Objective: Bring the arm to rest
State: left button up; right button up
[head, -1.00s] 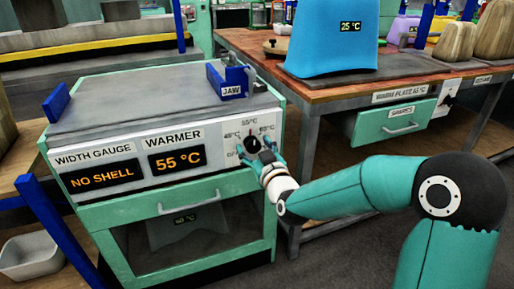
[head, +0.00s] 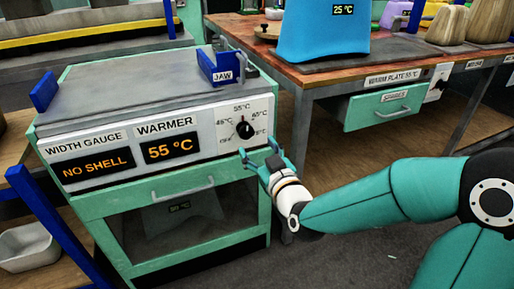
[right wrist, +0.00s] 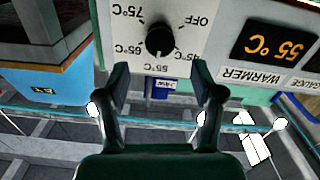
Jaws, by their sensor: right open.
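My right gripper (head: 260,153) is open and empty, just below and in front of the warmer's control panel in the head view. The black dial knob (head: 244,129) on the white panel is uncovered, apart from the fingers. In the right wrist view the knob (right wrist: 160,40) shows upside down beyond the two spread fingers (right wrist: 161,80). The warmer display (head: 171,148) reads 55 °C. The width gauge display (head: 96,166) reads NO SHELL. My left gripper is in neither view.
The bench (head: 286,71) at the right bears a blue form (head: 318,35) marked 25 °C. A green drawer (head: 385,107) hangs under it. The warmer's lower door handle (head: 183,188) lies left of my gripper. A blue jaw (head: 222,67) sits on top of the warmer. A white bin (head: 30,247) is low left.

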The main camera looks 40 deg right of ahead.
jog(key=shift+f, duration=0.1)
jog(key=s+a+f+n+g+y, duration=0.1)
jog(key=a+f+g+y, duration=0.4)
jog(key=f, duration=0.9)
jog(key=s+a+f+n+g, duration=0.1)
jog(key=a+f+g, duration=0.2)
jog(key=a+f, duration=0.8)
jog(key=s+a+f+m+g+y, duration=0.1)
jog(key=s+a+f+g, duration=0.25)
jog(key=s+f, duration=0.55)
jog(key=s+a+f+m+g+y, duration=0.1)
jog(key=s+a+f+g+y, duration=0.1)
jog(key=s+f+g, duration=0.5)
notch_tip(320, 180, up, 35)
jog(key=s+m+t+p, duration=0.1)
jog(key=s+p, duration=0.1)
jog(key=p, duration=3.5)
jog(key=shift+s+r, duration=0.15)
jog(key=shift+s, duration=0.05)
